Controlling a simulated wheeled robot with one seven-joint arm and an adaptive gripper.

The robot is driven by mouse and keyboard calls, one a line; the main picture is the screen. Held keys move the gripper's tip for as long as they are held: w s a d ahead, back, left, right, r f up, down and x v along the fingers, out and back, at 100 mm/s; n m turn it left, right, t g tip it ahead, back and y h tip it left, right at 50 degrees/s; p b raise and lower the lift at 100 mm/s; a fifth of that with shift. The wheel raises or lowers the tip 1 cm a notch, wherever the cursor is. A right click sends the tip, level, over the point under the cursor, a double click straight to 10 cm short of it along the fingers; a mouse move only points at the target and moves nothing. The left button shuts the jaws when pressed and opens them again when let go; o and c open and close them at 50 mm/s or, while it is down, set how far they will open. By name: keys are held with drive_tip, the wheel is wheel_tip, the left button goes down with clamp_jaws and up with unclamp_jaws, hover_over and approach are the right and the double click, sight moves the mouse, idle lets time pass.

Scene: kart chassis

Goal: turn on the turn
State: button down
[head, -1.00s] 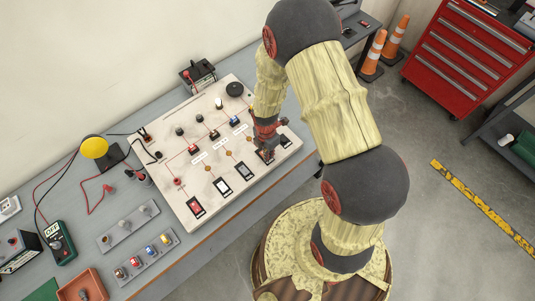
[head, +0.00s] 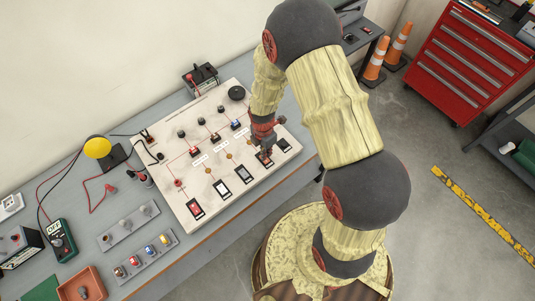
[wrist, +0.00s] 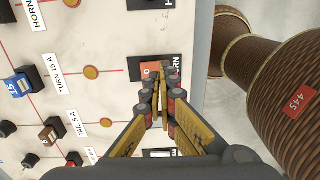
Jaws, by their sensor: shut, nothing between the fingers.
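The white panel (head: 180,160) lies on the bench, with a row of rocker switches along its near edge. My gripper (wrist: 160,72) is shut and empty, its fingertips at a dark switch with an orange part (wrist: 150,68). This switch is on the line running from the "TURN 15 A" label (wrist: 65,75). Its own label is partly covered by the fingers; only "RN" shows. Whether the fingertips touch the switch I cannot tell. In the head view, my gripper (head: 267,150) is over the right part of the panel, beside a dark switch (head: 264,160).
A blue fuse (wrist: 20,83) and a brown fuse (wrist: 50,135) stand on the panel. A yellow lamp (head: 97,147), a green meter (head: 61,240) and an orange tray (head: 82,285) are on the bench to the left. Orange cones (head: 376,60) and a red tool chest (head: 470,60) stand behind.

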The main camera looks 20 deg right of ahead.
sight(268, 162)
wheel_tip(268, 162, up, 12)
drive_tip(key=s, duration=0.1)
drive_tip(key=shift+s+d, duration=0.2)
drive_tip(key=shift+d, duration=0.1)
idle(0.5)
